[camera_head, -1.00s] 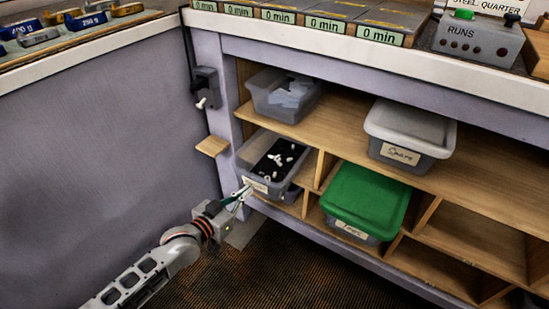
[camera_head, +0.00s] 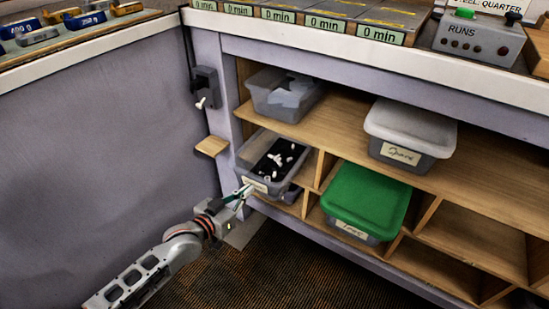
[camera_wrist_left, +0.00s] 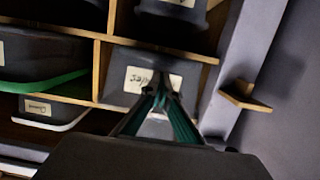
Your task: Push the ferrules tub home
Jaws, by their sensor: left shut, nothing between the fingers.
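The ferrules tub (camera_head: 285,180) is a grey open bin with black and white small parts inside. It sits in the lower left compartment of the shelf, its labelled front at the compartment's mouth. My left gripper (camera_head: 246,189) is shut and empty, its fingertips at the tub's front by the label. In the left wrist view the shut fingertips (camera_wrist_left: 160,82) cover part of the label on the tub's front (camera_wrist_left: 118,88). Whether they touch it is hard to tell. My right gripper is not in view.
A green-lidded tub (camera_head: 368,197) stands in the compartment to the right. Above are an open grey bin (camera_head: 268,98) and a lidded tub labelled Spare (camera_head: 411,128). A small wooden ledge (camera_head: 212,146) juts out left of the ferrules tub. The lower right compartments look empty.

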